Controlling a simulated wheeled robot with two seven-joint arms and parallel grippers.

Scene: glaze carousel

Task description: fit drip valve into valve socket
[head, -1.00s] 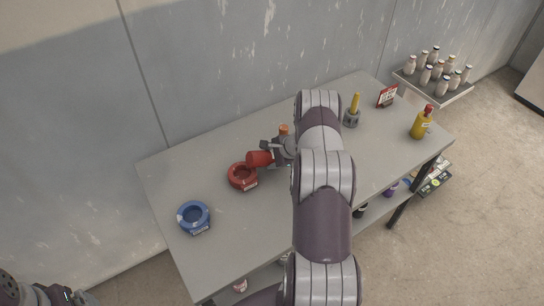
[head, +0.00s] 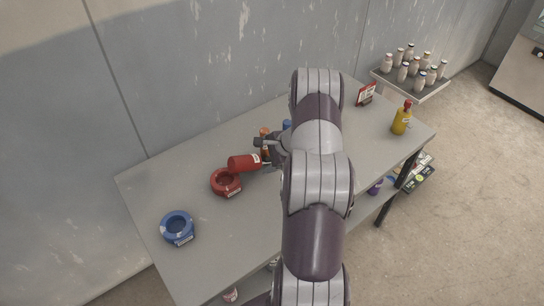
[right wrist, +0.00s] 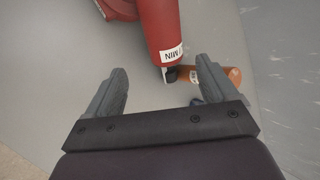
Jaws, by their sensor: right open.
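A red cylinder (head: 244,163) with a white label leans out over a red ring-shaped holder (head: 226,183). An orange cylinder (right wrist: 234,76) shows partly behind the right-hand finger. My left gripper is out of view.
A blue ring (head: 177,227) sits at the table's left. A yellow bottle (head: 402,120) and a red sign (head: 366,94) stand at the far right. A small blue thing (head: 287,125) is beside my arm. A shelf (head: 425,90) holds several bottles. My arm hides the table's middle.

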